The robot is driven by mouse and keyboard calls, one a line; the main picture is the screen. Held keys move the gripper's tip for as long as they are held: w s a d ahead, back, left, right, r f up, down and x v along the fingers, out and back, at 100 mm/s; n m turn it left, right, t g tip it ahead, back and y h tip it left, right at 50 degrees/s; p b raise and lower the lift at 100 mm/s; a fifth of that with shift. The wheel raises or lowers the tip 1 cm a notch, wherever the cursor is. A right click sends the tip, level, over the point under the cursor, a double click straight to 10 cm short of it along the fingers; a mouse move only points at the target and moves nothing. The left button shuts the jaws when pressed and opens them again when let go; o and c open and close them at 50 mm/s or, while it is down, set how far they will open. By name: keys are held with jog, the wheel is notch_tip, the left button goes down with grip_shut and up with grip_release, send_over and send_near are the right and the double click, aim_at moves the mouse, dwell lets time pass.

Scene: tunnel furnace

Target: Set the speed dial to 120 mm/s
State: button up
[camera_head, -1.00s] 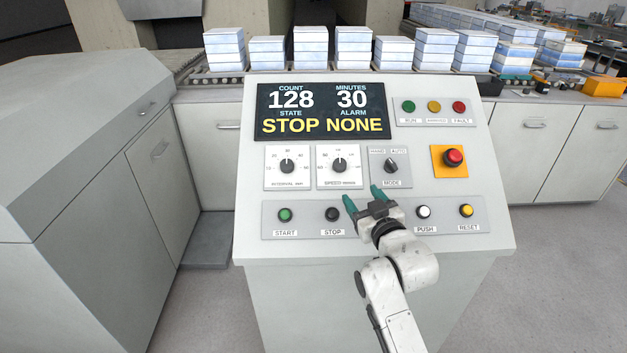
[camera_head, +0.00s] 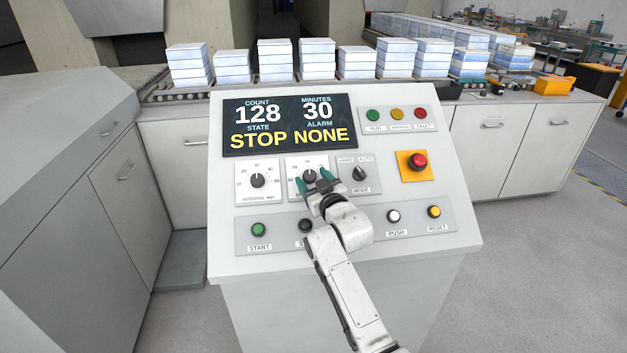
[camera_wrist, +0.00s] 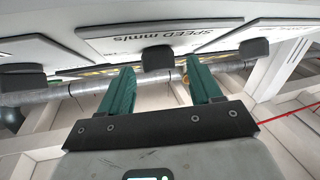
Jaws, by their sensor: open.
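The speed dial (camera_head: 309,175) is a black knob on a white plate, in the middle of the grey control panel. In the wrist view its plate (camera_wrist: 165,36) carries the label "SPEED mm/s", and its knob (camera_wrist: 157,58) shows between and beyond the fingertips. My gripper (camera_head: 315,181) is open, with green fingers, just in front of the dial; one finger is on each side of it in the head view. In the wrist view the gripper (camera_wrist: 160,80) holds nothing. The fingers hide part of the dial's scale and label, so I cannot read its setting.
The interval dial (camera_head: 258,181) is left of the speed dial and the mode switch (camera_head: 359,174) right. Below are the start button (camera_head: 259,230) and a partly covered stop button (camera_head: 305,225). The emergency button (camera_head: 418,161) is farther right. The display (camera_head: 289,124) reads STOP and NONE.

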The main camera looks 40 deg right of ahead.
jog(key=c, duration=1)
jog(key=shift+f, duration=0.1)
jog(key=shift+c, duration=0.2)
